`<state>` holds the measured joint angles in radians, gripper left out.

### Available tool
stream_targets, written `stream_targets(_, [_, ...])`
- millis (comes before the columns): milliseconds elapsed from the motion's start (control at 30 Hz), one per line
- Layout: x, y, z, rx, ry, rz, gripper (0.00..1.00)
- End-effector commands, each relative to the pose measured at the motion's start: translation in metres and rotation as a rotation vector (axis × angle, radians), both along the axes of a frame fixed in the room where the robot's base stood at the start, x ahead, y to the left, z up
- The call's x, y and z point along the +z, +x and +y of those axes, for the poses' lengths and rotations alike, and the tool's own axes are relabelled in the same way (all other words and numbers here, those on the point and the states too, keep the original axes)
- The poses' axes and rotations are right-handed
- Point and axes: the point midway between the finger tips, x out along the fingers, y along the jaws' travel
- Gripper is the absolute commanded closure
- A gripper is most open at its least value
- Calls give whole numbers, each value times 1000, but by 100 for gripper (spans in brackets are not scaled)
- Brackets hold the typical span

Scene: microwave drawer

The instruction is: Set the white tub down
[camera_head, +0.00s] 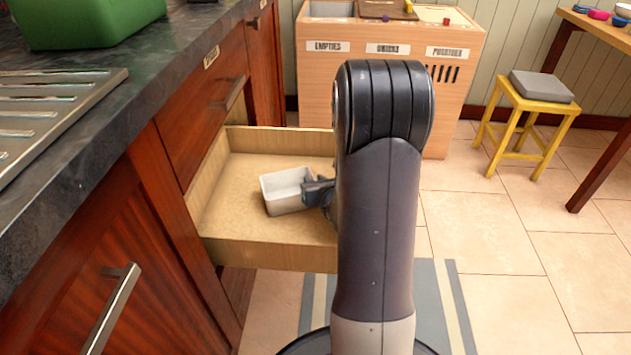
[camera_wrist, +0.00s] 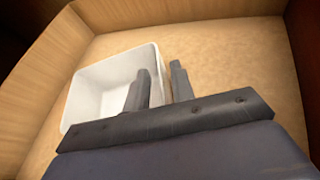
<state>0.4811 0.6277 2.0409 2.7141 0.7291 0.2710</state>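The white tub (camera_head: 287,205) is a small, open, empty box inside the pulled-out wooden drawer (camera_head: 235,253). It appears to rest upright on the drawer floor, turned slightly askew. My gripper (camera_head: 316,188) is at its right side. In the wrist view, one finger is inside the tub (camera_wrist: 88,92) and the other is outside its right wall. My gripper (camera_wrist: 160,76) is open, with a visible gap between the outer finger and that wall. The fingers' lower parts are hidden behind the gripper body, and my arm covers the drawer's right part in the head view.
The drawer floor (camera_wrist: 235,55) is bare around the tub, with drawer walls close by. The dark counter (camera_head: 105,100) holds a green bin (camera_head: 85,22) and a metal drainer (camera_head: 50,110). A labelled wooden sorting unit (camera_head: 310,85) and a yellow stool (camera_head: 520,115) stand behind.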

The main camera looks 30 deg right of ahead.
Motion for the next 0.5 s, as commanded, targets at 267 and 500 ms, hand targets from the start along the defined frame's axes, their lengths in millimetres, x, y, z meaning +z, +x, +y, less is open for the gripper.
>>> stream_targets(267, [18, -28, 4, -2, 0, 0, 76])
stream_targets(500, [31, -61, 10, -1, 1, 0, 76])
